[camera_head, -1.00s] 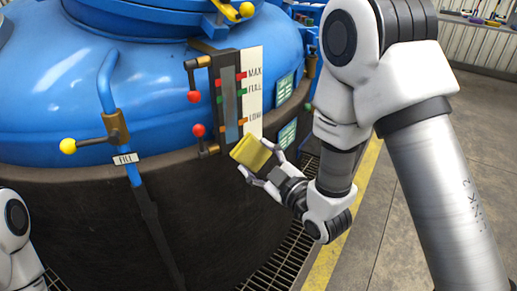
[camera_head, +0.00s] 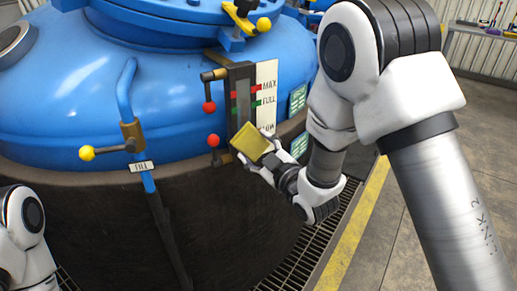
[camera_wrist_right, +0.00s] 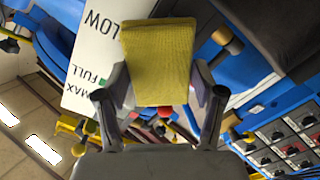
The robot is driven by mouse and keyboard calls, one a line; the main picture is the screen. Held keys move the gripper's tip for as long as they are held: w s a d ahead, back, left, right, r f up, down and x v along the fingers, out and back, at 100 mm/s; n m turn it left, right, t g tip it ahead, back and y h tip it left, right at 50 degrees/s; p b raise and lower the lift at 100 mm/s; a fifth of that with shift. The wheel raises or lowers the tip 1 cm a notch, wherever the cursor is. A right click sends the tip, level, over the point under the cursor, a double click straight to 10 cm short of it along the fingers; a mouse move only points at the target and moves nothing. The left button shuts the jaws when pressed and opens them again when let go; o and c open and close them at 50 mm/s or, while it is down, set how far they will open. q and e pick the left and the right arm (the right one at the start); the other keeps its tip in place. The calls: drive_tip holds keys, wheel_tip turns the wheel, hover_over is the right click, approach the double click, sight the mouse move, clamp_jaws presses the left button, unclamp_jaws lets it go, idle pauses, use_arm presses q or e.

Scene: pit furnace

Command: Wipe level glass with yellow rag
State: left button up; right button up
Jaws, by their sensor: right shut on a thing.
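The level glass (camera_head: 243,101) is a narrow upright strip in a dark frame on the blue vessel. A white scale plate (camera_head: 266,88) marked MAX, FULL and LOW stands on its right. My right gripper (camera_head: 264,155) is shut on the yellow rag (camera_head: 250,141) at the lower end of the glass. The rag covers the bottom of the glass in the head view; I cannot tell whether it touches. In the right wrist view the rag (camera_wrist_right: 158,60) sits between both fingers, beside the scale plate (camera_wrist_right: 98,50). Of my left arm only a part shows at lower left; its gripper is out of view.
Valve levers with red knobs (camera_head: 209,107) and (camera_head: 213,140) stick out left of the glass. A yellow-knobbed fill lever (camera_head: 88,153) is farther left. A floor grating (camera_head: 300,258) and yellow line (camera_head: 352,235) run along the vessel's base.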

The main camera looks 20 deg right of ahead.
sight(253, 132)
drive_tip(key=shift+x, duration=0.95)
idle(0.3)
drive_tip(key=shift+s+r+p, duration=0.15)
drive_tip(key=shift+r+p, duration=1.2)
drive_tip(key=shift+r, duration=0.55)
wheel_tip(253, 132, up, 2)
drive_tip(key=shift+r+p, duration=0.2)
drive_tip(key=shift+p, duration=0.7)
drive_tip(key=shift+r+p, duration=2.65)
drive_tip(key=shift+r, duration=1.55)
drive_tip(key=shift+f+b, duration=0.15)
drive_tip(key=shift+b, duration=0.15)
wheel_tip(253, 132, down, 15)
drive_tip(key=b, duration=1.2)
drive_tip(key=shift+r+b, duration=0.2)
drive_tip(key=shift+b, duration=0.15)
drive_tip(key=shift+r, duration=0.1)
